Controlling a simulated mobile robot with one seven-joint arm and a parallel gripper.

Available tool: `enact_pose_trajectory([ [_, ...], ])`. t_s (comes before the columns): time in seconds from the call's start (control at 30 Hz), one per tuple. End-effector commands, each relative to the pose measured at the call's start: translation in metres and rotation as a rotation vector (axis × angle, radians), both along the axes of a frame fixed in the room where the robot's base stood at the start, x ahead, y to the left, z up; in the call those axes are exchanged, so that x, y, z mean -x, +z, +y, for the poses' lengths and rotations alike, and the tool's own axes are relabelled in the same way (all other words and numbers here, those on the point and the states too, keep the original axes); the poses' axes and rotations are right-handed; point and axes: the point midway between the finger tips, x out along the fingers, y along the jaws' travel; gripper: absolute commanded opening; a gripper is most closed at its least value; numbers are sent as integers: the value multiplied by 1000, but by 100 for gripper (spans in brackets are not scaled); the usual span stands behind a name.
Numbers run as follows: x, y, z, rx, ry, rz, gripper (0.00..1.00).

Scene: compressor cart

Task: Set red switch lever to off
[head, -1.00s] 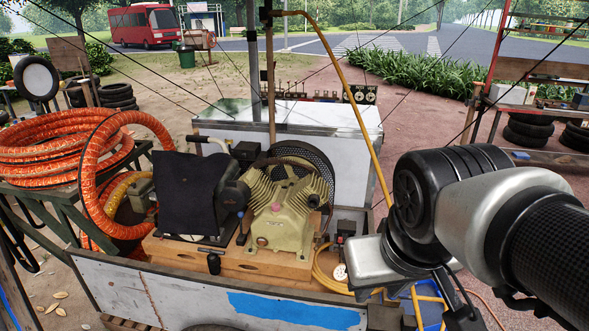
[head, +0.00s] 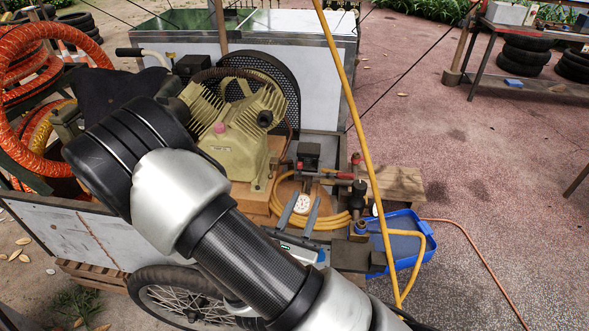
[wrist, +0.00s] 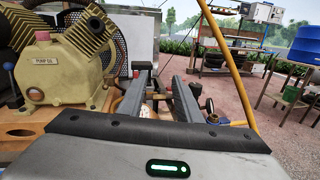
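A small black switch box (head: 308,153) stands on the cart's right end, beside the pump. A small red lever (head: 299,165) shows low on its front; I cannot make out its exact setting. In the wrist view the red lever (wrist: 136,74) shows close to the tip of the left finger. My gripper (head: 303,199) is open, its two grey fingers apart with nothing gripped. It is in front of the switch box, over the coiled yellow hose, apparently short of the lever. In the wrist view my gripper (wrist: 160,80) points toward the box, whose lower part is partly hidden.
The cream pump (head: 240,130) stands left of my gripper. Red-handled valve fittings (head: 335,178) and a yellow hose (head: 350,110) rise on the right. A blue tray (head: 405,240) lies at the cart's right end. Open paving lies farther right.

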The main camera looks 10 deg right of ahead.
Motion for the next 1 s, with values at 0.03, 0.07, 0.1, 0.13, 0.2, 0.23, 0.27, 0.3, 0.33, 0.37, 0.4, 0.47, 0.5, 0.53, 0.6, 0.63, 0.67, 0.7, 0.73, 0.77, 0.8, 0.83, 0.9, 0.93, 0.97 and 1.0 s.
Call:
enact_pose_trajectory([
  [0.03,0,-19,13,31,69,26,31],
  [0.07,0,-25,18,42,100,36,31],
  [0.1,0,-31,25,53,134,46,31],
  [0.13,-1,-35,29,58,153,53,31],
  [0.2,-2,-40,33,65,179,62,31],
  [0.23,-4,-41,33,66,184,63,31],
  [0.27,-6,-41,33,66,186,62,31],
  [0.3,-10,-41,32,66,187,63,31],
  [0.33,-14,-41,30,65,186,62,31],
  [0.37,-18,-40,29,65,185,62,31],
  [0.4,-25,-40,26,66,184,60,31],
  [0.47,-37,-40,22,66,183,61,31],
  [0.5,-45,-40,20,65,183,61,31],
  [0.53,-51,-40,17,64,181,60,31],
  [0.6,-66,-40,13,65,182,61,31],
  [0.63,-73,-40,10,65,181,60,31],
  [0.67,-79,-40,8,65,182,61,31],
  [0.7,-87,-40,5,65,182,60,31],
  [0.73,-94,-40,3,65,182,61,31],
  [0.77,-100,-41,1,64,181,60,31],
  [0.8,-108,-40,-1,66,182,60,31],
  [0.83,-114,-40,-3,66,182,60,31],
  [0.9,-128,-40,-7,65,183,61,31],
  [0.93,-133,-40,-9,65,182,61,31],
  [0.97,-137,-40,-11,65,183,61,31],
  [1.0,-143,-40,-12,66,184,61,31],
])
